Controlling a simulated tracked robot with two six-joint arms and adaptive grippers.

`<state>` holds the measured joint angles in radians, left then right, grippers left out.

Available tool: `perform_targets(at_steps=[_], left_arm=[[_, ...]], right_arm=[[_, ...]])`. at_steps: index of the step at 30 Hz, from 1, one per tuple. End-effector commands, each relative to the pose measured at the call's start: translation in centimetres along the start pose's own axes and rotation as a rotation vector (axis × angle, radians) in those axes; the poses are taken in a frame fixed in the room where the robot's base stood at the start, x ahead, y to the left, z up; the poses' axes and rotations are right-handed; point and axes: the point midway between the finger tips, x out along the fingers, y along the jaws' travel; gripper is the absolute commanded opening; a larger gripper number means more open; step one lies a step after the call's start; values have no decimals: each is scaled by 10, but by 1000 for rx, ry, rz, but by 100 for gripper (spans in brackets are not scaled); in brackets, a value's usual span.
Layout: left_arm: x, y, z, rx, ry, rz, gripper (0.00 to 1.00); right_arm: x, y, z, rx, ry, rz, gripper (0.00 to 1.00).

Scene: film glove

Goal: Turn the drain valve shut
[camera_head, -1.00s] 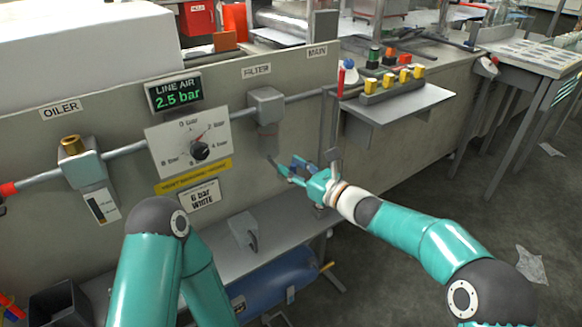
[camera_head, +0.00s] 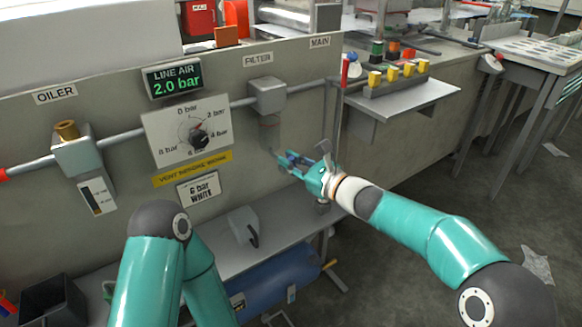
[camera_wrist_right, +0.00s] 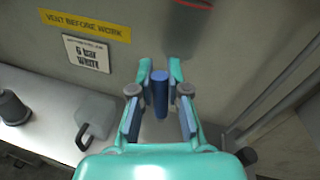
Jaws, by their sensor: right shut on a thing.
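My right gripper (camera_head: 288,161) is just below and right of the clear bowl (camera_head: 270,133) under the grey filter (camera_head: 268,97). In the right wrist view, a blue rod-shaped part (camera_wrist_right: 160,92) stands between the fingers of this gripper (camera_wrist_right: 160,100), which is shut on it. I cannot tell for certain that this part is the drain valve's handle; the fingers hide much of that spot. The bowl's red-edged lower end (camera_wrist_right: 192,5) shows above in the wrist view. My left arm is at lower left, its gripper out of view.
The display (camera_head: 173,79) reads 2.0 bar above a dial (camera_head: 198,137). A clear jug (camera_head: 243,228) with a dark handle stands on the shelf below. A blue tank (camera_head: 280,278) lies underneath. A ledge with yellow buttons (camera_head: 392,76) juts out at right.

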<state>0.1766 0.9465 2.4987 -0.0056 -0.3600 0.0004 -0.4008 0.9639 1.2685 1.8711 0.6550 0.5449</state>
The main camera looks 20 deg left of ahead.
Motion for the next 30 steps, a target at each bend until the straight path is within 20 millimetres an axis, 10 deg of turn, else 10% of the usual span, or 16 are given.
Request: perform_targets(at_steps=[30], left_arm=[[131,-47,-1,0,0,0,40]], right_arm=[[6,38,-30,-939,195,-3,0]])
